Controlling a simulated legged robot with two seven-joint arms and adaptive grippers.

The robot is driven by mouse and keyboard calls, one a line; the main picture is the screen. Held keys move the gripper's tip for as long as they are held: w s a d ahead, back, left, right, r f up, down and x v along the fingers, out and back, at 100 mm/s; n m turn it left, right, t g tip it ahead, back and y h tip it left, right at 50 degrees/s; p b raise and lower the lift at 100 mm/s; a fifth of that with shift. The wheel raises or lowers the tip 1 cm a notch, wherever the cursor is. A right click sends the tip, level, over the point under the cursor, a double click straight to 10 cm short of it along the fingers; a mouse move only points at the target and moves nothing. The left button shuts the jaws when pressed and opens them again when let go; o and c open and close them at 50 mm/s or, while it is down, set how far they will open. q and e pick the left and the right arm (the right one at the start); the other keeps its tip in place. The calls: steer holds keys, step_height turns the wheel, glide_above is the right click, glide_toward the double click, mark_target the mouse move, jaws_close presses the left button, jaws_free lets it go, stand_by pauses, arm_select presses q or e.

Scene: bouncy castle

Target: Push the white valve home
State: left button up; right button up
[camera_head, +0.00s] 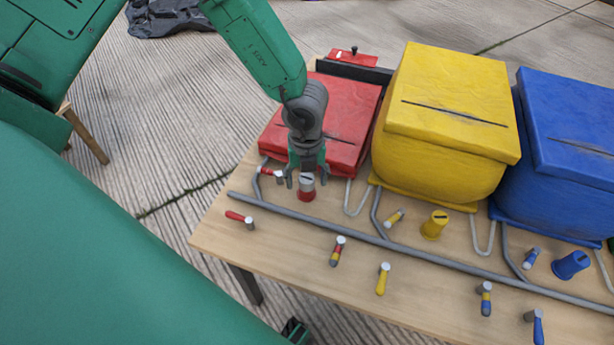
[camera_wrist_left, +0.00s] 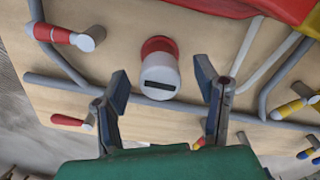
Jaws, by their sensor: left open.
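The white valve (camera_wrist_left: 160,77) is a short white cylinder with a dark slot in its face. It sits at a red round base (camera_wrist_left: 158,46) on the wooden board. In the head view the white valve (camera_head: 307,181) shows between the fingers, above the red base (camera_head: 306,195), in front of the red box. My left gripper (camera_head: 307,180) is open around it, one finger on each side. In the left wrist view the gripper (camera_wrist_left: 162,84) shows gaps between both fingers and the valve. Whether the fingers touch the board cannot be told. My right gripper is not identifiable.
A red (camera_head: 340,110), a yellow (camera_head: 450,115) and a blue box (camera_head: 570,130) stand behind. A grey pipe (camera_head: 375,240) crosses the table in front of the valve. A red-handled lever (camera_head: 240,218) and several others stand nearby. A yellow valve (camera_head: 434,226) is to the right.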

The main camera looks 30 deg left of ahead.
arm_select(q)
step_height(320, 180, up, 12)
stand_by(0.6)
steer(key=shift+f, duration=0.1)
